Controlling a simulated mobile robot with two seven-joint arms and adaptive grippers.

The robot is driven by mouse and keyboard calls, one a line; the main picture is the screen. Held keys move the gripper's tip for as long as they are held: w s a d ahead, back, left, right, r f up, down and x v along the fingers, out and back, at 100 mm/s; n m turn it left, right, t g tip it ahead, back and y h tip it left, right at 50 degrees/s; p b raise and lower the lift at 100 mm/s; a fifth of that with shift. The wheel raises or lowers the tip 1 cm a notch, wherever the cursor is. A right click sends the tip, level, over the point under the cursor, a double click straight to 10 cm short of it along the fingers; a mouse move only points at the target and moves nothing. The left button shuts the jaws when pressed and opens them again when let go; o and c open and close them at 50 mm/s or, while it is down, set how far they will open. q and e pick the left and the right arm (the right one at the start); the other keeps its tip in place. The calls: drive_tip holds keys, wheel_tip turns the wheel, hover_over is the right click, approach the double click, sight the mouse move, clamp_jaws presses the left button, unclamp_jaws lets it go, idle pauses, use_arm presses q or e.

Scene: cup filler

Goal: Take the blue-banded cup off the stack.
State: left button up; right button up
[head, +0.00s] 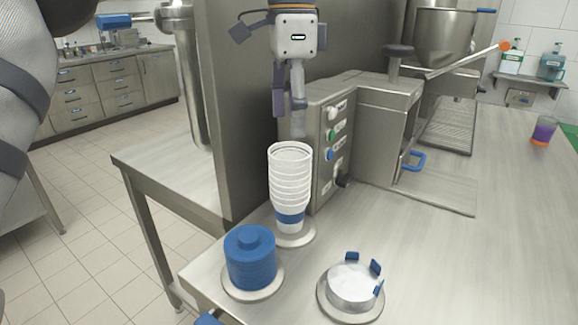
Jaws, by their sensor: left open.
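The stack of white cups (290,182) stands upright on a round base (308,236). A blue band shows low on the stack, on the bottom cup, which I take as the blue-banded cup (290,216). The cups above it show only white rims, and the top cup's mouth is open. My left gripper (289,126) is open and empty, fingers pointing down, above the stack and apart from it in the picture. My right gripper is not in view.
A stack of blue lids (250,258) stands left of the cups. A round metal holder with blue prongs (352,287) is at front right. The filling machine (375,135) rises behind. A purple-orange cup (543,131) stands far right.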

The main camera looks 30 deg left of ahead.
sight(290, 150)
use_arm(q)
wheel_tip(290, 150, down, 5)
drive_tip(key=shift+w+a+f+b, duration=0.1)
drive_tip(key=shift+a+f+b, duration=0.05)
drive_tip(key=shift+b, duration=0.2)
drive_tip(key=shift+c, duration=0.3)
drive_tip(key=shift+c, duration=1.4)
drive_tip(key=shift+r, duration=0.35)
wheel_tip(290, 150, up, 2)
drive_tip(key=shift+r, duration=0.25)
drive_tip(key=s+d+r, duration=0.9)
drive_tip(key=s+r, duration=0.1)
drive_tip(key=shift+s+d+p, duration=0.2)
drive_tip(key=shift+s+p, duration=0.05)
drive_tip(key=shift+p, duration=0.15)
